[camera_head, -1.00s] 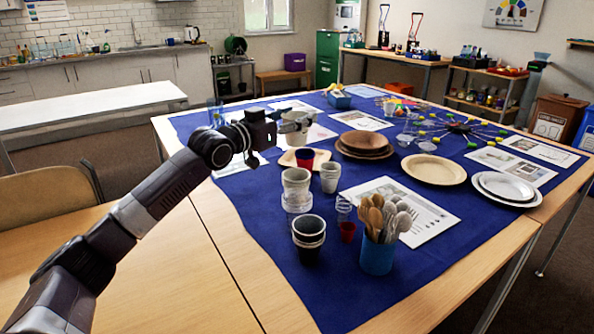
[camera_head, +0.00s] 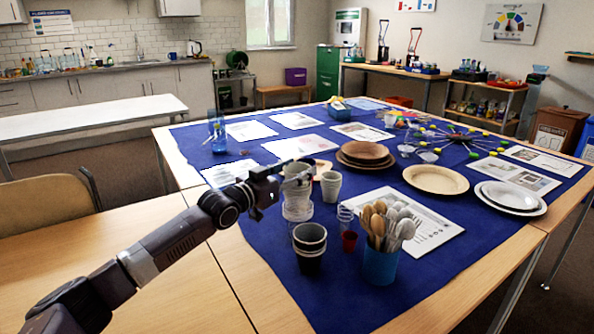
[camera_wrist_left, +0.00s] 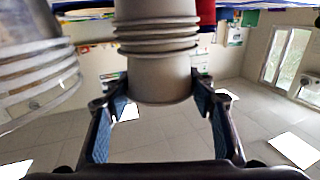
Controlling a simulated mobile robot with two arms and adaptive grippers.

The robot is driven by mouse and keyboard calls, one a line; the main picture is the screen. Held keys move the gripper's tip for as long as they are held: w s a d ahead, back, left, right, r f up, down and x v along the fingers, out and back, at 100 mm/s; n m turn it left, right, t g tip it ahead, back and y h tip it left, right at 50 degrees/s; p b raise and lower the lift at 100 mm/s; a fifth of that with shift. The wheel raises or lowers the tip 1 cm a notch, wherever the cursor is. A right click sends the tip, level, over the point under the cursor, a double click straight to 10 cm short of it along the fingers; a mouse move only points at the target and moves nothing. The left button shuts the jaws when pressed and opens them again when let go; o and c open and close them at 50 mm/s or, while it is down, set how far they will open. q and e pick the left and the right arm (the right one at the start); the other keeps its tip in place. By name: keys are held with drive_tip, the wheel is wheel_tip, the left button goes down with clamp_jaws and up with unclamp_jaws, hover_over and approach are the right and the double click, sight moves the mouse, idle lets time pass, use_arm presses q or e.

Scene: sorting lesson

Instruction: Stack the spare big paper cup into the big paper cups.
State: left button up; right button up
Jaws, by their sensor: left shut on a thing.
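The spare big paper cup (camera_wrist_left: 155,80) is upright between the fingers of my left gripper (camera_wrist_left: 160,103) in the upside-down left wrist view. Its lower part sits inside the stack of big paper cups (camera_wrist_left: 155,30), whose several rims ring it; its upper part stands clear above them. In the head view my left gripper (camera_head: 299,179) is shut on the spare cup (camera_head: 297,168) above the pale stack (camera_head: 297,193). The gripper and the cups in front partly hide the stack there. My right gripper is out of view.
Clear plastic cups (camera_wrist_left: 35,70) stand close beside the paper stack. A dark cup stack (camera_head: 309,245), a greyish cup (camera_head: 331,186), a small red cup (camera_head: 349,241) and a blue cutlery holder (camera_head: 380,264) are near. Wooden plates (camera_head: 365,152) lie behind.

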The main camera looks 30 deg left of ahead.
use_arm(q)
drive_tip(key=shift+f, duration=0.35)
drive_tip(key=o, duration=0.7)
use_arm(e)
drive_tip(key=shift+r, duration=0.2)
use_arm(q)
drive_tip(key=shift+r, duration=0.1)
drive_tip(key=shift+r, duration=0.35)
drive_tip(key=p+v, duration=0.1)
drive_tip(key=v, duration=1.1)
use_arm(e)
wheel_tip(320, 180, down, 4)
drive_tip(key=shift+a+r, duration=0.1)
